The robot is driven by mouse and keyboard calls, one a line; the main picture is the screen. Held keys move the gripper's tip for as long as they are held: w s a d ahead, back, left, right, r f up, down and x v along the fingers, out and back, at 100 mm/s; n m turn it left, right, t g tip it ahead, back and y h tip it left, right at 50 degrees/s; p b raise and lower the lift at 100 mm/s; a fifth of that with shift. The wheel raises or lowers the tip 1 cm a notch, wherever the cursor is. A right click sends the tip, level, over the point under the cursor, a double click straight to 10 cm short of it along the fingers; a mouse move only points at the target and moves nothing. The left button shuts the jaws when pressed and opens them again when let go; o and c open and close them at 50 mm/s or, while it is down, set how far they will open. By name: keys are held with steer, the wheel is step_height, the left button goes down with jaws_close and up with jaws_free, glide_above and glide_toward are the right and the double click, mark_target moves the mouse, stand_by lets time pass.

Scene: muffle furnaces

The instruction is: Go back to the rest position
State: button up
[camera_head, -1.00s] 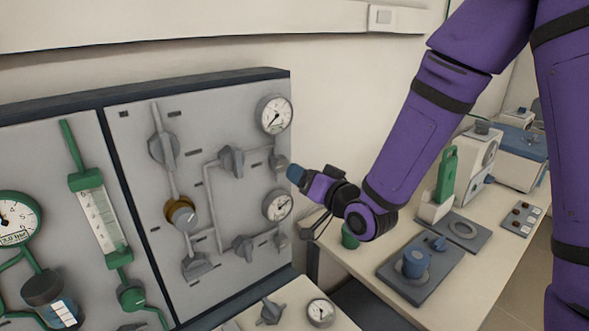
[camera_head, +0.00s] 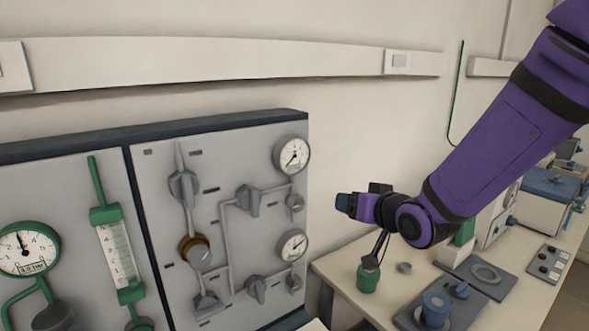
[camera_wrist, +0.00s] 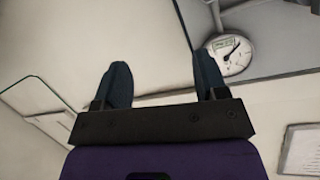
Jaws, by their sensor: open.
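My gripper (camera_head: 343,203) is at the end of the purple arm, in front of the wall and right of the grey gauge panel (camera_head: 160,230). It is apart from the panel and above the bench. In the wrist view my gripper (camera_wrist: 162,85) shows two dark blue fingers spread apart with nothing between them. A round white dial (camera_wrist: 232,57) shows behind the right finger there.
The panel carries gauges, grey valve handles and a brass-ringed knob (camera_head: 195,252). The bench (camera_head: 345,282) at right holds a green container (camera_head: 368,278) below my gripper, a blue-topped device (camera_head: 435,308) and several instruments.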

steer(key=s+d+r+g+h, duration=0.3)
steer(key=s+d+r+h, duration=0.3)
steer(key=s+d, duration=0.4)
steer(key=s+d+r+g, duration=0.2)
steer(key=s+d, duration=0.1)
steer(key=s, duration=0.5)
steer(key=s+d+r+m+g, duration=0.1)
steer(key=s+d+r+g, duration=0.1)
steer(key=s, duration=0.6)
steer(key=shift+d+m+g, duration=0.3)
steer(key=shift+d+g, duration=0.2)
steer(key=shift+d, duration=0.3)
